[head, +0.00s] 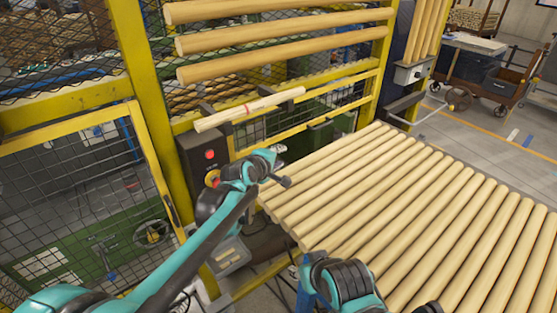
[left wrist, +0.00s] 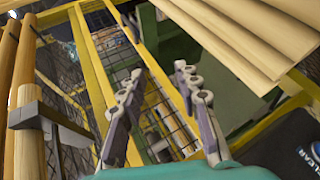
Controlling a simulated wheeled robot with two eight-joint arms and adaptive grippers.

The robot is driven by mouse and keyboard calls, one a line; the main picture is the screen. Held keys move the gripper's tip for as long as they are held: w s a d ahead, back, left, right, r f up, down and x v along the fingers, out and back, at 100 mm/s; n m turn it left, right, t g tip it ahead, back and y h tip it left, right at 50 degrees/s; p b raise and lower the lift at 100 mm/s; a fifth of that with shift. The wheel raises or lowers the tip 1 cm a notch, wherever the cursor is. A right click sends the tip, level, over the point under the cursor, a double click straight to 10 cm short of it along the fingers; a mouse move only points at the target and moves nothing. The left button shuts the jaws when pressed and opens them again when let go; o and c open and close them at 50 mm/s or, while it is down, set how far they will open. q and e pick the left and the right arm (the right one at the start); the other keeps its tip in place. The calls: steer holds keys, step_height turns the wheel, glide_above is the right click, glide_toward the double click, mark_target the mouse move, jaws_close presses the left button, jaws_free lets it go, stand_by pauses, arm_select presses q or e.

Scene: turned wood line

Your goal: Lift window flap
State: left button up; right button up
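The window flap looks to be the low yellow-framed mesh panel (head: 318,117) in the yellow guard, below the rails of wooden rods. In the left wrist view its yellow frame and mesh (left wrist: 162,105) show beyond and between my fingers. My left gripper (head: 280,166) is in front of the guard, beside the near left end of the row of rods. In the left wrist view the left gripper's fingers (left wrist: 158,82) are apart with nothing held between them. I cannot tell whether they touch the frame. My right gripper is out of view; only part of that arm shows.
A row of wooden rods (head: 400,200) fills the right foreground, close to my left gripper. A marked rod (head: 250,108) lies on brackets above the panel. A control box with a red button (head: 209,154) stands left of the panel. Open floor lies at far right.

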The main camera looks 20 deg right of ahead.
arm_select(q)
steer(key=shift+a, duration=0.15)
steer(key=s+a+f+m+g+y+b, duration=0.1)
steer(key=s+a+f+m+y+b, duration=0.1)
steer(key=s+a, duration=0.6)
steer(key=s+a+f+m+y+b, duration=0.2)
steer(key=s+a+m, duration=0.15)
steer(key=a, duration=0.95)
steer(key=s+a+f+m+g+y+b, duration=0.1)
steer(key=s+a+f+m+y, duration=0.1)
steer(key=s+a+f, duration=0.5)
steer(key=s+a+f+m+g+y+b, duration=0.1)
steer(key=s+a+f+m+y+b, duration=0.1)
steer(key=s+a+f, duration=0.4)
steer(key=s+a, duration=0.3)
steer(key=s, duration=0.4)
steer(key=shift+a+f, duration=0.15)
steer(key=shift+f, duration=0.2)
